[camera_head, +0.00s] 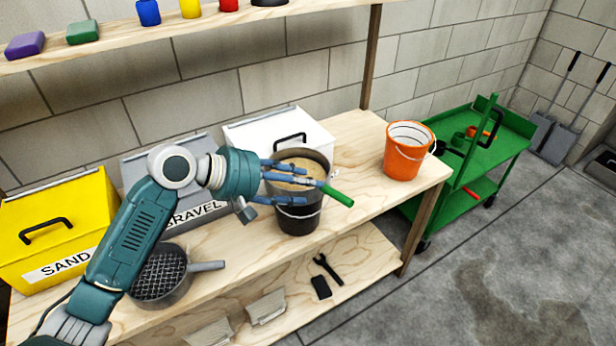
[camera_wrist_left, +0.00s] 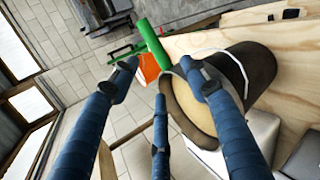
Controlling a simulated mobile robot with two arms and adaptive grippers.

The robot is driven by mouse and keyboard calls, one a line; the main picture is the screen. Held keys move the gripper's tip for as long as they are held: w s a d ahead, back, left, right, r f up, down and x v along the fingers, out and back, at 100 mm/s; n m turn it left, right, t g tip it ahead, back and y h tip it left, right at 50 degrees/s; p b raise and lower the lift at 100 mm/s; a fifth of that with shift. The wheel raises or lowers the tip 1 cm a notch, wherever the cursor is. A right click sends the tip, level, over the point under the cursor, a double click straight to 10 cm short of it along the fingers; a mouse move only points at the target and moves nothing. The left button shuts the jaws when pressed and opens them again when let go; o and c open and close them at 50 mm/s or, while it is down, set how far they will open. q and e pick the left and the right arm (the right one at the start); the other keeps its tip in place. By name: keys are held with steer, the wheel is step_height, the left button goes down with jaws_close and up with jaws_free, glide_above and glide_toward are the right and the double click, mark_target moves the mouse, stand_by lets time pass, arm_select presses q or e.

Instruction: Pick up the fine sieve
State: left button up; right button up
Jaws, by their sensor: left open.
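A round tan surface inside a dark rim, seemingly the fine sieve (camera_head: 303,165), sits at the top of a dark bucket (camera_head: 300,221). A green handle (camera_head: 338,195) sticks out at its right side; its joint to the rim is hidden by a finger. The tan disc (camera_wrist_left: 192,112) and green handle (camera_wrist_left: 150,42) also show in the left wrist view. My left gripper (camera_head: 281,182) is open, its blue fingers spread over and in front of the rim. A second sieve (camera_head: 160,284), with wide mesh and a grey handle, lies on the bench. My right gripper is out of view.
Yellow sand (camera_head: 60,215), grey gravel (camera_head: 185,160) and white (camera_head: 265,128) bins line the bench back. An orange bucket (camera_head: 405,158) stands near its right end, beside a green cart (camera_head: 500,150). A shelf (camera_head: 110,35) hangs above.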

mark_target(328, 188)
arm_select(q)
steer(key=x, duration=0.3)
steer(key=shift+d, duration=0.1)
steer(key=shift+w+d+f, duration=0.15)
steer(key=shift+d, duration=0.2)
steer(key=p+x, duration=0.1)
steer(key=x, duration=0.2)
steer(key=shift+d, duration=0.25)
steer(key=shift+w+d+f, duration=0.25)
steer(key=shift+d+f, duration=0.1)
steer(key=shift+d, duration=0.05)
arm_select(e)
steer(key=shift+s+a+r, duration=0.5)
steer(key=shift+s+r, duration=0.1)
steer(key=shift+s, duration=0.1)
arm_select(q)
jaws_close()
steer(key=shift+r, duration=0.1)
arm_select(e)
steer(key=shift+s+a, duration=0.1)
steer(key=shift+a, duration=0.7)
